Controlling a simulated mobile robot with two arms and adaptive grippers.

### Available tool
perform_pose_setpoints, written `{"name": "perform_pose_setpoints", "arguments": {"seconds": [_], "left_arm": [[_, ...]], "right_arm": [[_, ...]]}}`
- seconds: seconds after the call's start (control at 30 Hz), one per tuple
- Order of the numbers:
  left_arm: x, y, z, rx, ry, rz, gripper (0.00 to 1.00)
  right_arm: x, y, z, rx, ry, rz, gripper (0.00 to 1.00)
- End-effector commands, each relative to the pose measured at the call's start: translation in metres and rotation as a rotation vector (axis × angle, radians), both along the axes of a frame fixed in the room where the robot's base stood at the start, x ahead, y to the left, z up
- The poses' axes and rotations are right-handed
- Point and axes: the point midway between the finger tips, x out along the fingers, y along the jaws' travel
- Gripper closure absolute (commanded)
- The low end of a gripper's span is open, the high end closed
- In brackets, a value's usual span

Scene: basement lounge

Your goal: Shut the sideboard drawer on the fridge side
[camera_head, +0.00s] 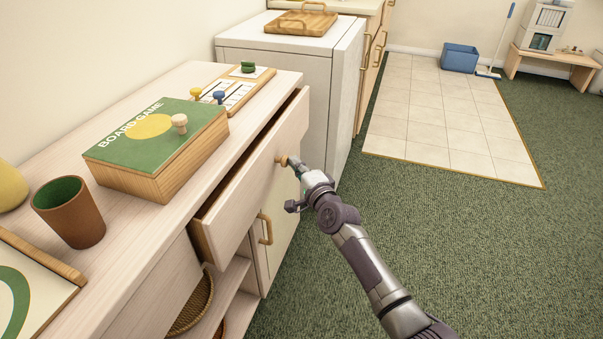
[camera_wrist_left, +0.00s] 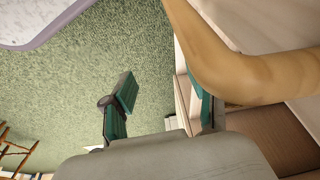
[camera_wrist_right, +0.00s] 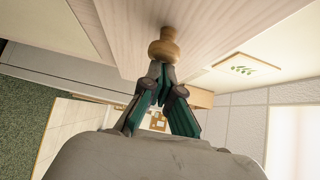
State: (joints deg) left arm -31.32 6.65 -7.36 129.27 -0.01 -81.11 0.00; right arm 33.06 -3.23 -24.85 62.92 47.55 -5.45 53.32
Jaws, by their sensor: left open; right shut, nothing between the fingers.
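The sideboard (camera_head: 150,215) runs along the wall on the left of the head view. Its drawer (camera_head: 252,185) on the fridge side stands pulled out, with a dark gap behind its front. A round wooden knob (camera_head: 283,160) is on that front; it also shows in the right wrist view (camera_wrist_right: 163,48). My right gripper (camera_head: 298,165) is shut and empty, its fingertips (camera_wrist_right: 162,75) at the knob and seeming to touch it. My left gripper (camera_wrist_left: 165,100) is open, outside the head view, with a rounded tan wooden part (camera_wrist_left: 215,55) close by its right finger.
The white fridge (camera_head: 290,75) stands just past the sideboard. A board game box (camera_head: 150,165), a brown cup (camera_head: 70,215) and a game board with pegs (camera_head: 232,92) are on the top. A cupboard handle (camera_head: 265,229) is below the drawer. Carpet (camera_head: 430,220) lies clear at right.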

Motion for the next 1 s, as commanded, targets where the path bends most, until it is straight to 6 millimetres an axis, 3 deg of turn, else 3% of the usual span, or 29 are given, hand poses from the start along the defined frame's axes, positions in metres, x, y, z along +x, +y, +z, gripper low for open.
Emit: {"name": "perform_pose_setpoints", "arguments": {"seconds": [0.2, 0.4, 1.0], "left_arm": [[-0.007, 0.001, 0.029, -0.002, -0.017, 0.002, 0.41], [-0.011, 0.002, 0.043, -0.002, -0.023, 0.003, 0.41], [-0.013, 0.002, 0.049, -0.002, -0.025, 0.003, 0.41]], "right_arm": [[0.009, 0.02, -0.002, 0.003, 0.001, 0.001, 1.0], [0.013, 0.034, 0.0, 0.001, 0.0, 0.002, 1.0], [0.013, 0.043, 0.002, 0.001, 0.0, 0.009, 1.0]]}}
